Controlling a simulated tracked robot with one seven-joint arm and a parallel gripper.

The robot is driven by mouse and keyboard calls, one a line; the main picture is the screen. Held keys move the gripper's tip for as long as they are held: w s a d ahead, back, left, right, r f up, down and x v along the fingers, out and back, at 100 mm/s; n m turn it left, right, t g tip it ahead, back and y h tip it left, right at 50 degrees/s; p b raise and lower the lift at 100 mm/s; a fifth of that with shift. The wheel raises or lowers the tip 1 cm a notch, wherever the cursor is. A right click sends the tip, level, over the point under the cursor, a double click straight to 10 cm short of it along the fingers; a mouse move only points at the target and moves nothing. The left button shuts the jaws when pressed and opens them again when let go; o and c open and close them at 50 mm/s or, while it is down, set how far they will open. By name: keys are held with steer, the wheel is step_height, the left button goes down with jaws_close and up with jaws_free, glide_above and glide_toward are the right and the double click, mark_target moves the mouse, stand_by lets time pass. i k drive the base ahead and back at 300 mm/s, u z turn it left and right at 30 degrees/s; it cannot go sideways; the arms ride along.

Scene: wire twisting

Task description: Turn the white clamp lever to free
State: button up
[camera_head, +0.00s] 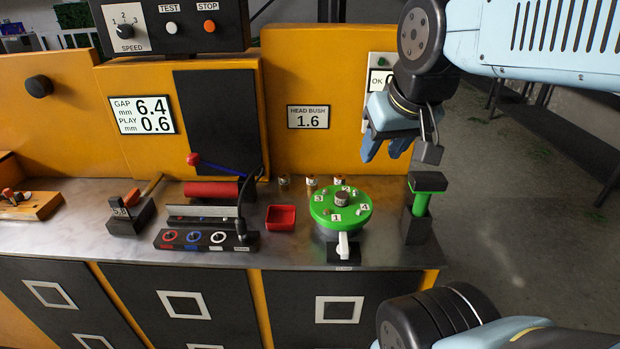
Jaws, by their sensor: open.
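The white clamp lever (343,245) is at the front of the round green turntable (325,216), on a small dark base near the counter's front edge. It points roughly toward the camera. My gripper (384,150) is open and empty, hanging well above and to the right of the turntable, apart from the lever. Its blue fingers point down. The small label by the lever is too small to read.
A black block with coloured rings (205,238) and a red cylinder (212,190) are further left. An orange panel (320,80) rises behind.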

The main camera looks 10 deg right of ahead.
mark_target(344, 249)
steer(key=z, duration=0.65)
steer(key=k, duration=0.95)
steer(key=u, duration=0.7)
steer(key=i, duration=1)
steer(key=z, duration=0.05)
